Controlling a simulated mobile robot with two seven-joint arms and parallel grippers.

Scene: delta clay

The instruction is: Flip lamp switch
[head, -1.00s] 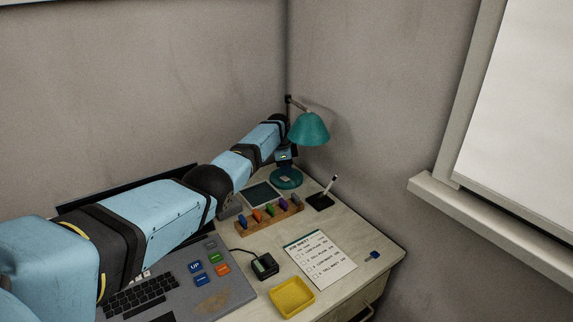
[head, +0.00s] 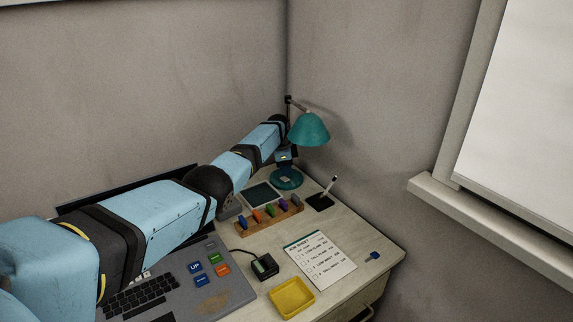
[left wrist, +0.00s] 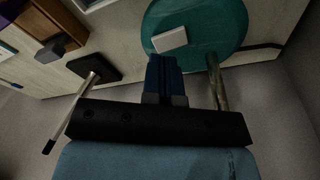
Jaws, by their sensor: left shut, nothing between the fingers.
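The teal desk lamp (head: 308,128) stands at the back corner of the desk, its shade over its round base (head: 287,179). In the left wrist view the teal base (left wrist: 215,22) fills the top, with a pale rocker switch (left wrist: 170,40) on it. My left gripper (head: 285,166) is under the shade, over the base. In the left wrist view its blue fingers (left wrist: 165,62) are shut and empty, with their tips close by the switch. I cannot tell whether they touch it. My right gripper is not in view.
A pen in a black holder (head: 320,202) stands right of the lamp. A wooden rack (head: 269,216) with several coloured pieces, a job sheet (head: 320,260), a yellow tray (head: 292,297) and a blue key (head: 372,257) lie on the desk. Walls close the corner.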

